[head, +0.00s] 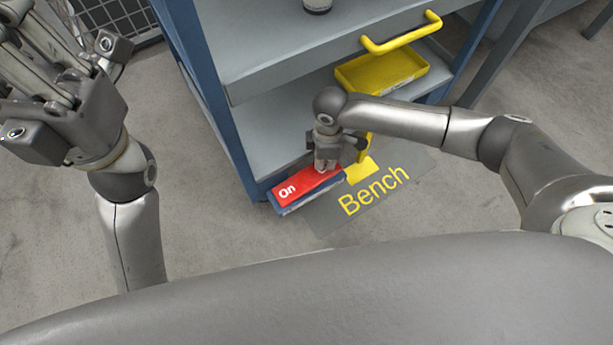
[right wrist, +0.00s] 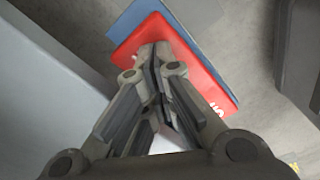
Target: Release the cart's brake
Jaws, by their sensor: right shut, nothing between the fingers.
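The cart (head: 236,88) has blue posts, grey shelves and a yellow handle (head: 402,38). The brake pedal (head: 296,187) is a red plate marked "On" in white, on a blue base low at the cart's front corner. It also shows in the right wrist view (right wrist: 200,72). My right gripper (head: 325,168) is shut and empty, pointing down at the pedal's inner end and hiding part of it. In the right wrist view its closed fingertips (right wrist: 155,48) lie over the red plate; I cannot tell if they touch it. My left gripper (head: 45,90) is raised at the left, away from the cart.
A yellow tray (head: 385,72) sits on the lower shelf. A grey floor mat marked "Bench" (head: 375,190) lies beside the pedal. A wire mesh panel (head: 120,15) stands at the back left. The floor left of the cart is clear.

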